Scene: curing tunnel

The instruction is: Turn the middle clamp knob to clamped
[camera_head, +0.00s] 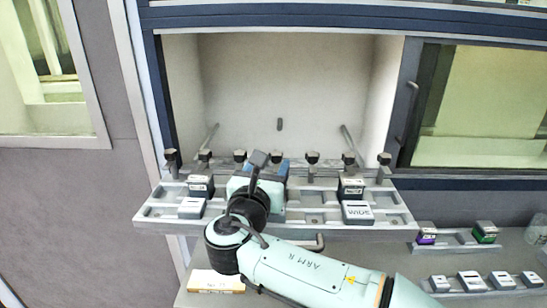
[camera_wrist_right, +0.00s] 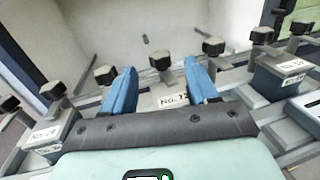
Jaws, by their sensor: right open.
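The middle clamp knob (camera_wrist_right: 160,62) is a dark faceted head on a metal stem in a row of several such knobs. In the right wrist view it shows between the two blue fingertips of my right gripper (camera_wrist_right: 160,72), with a gap on each side. I cannot tell how deep it sits between them. A white label reading "No. 72" (camera_wrist_right: 172,99) lies below it. In the head view my right gripper (camera_head: 268,168) is over the middle of the grey tray (camera_head: 155,211), its wrist hiding part of it. The right gripper is open and empty. My left gripper is not in view.
Other knobs (camera_head: 312,157) stand close on both sides along the tray's back. Dark boxes (camera_head: 352,186) and white-labelled blocks (camera_head: 358,210) sit on the tray. An open, pale chamber (camera_head: 285,75) lies behind. More small blocks (camera_head: 472,281) stand at lower right.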

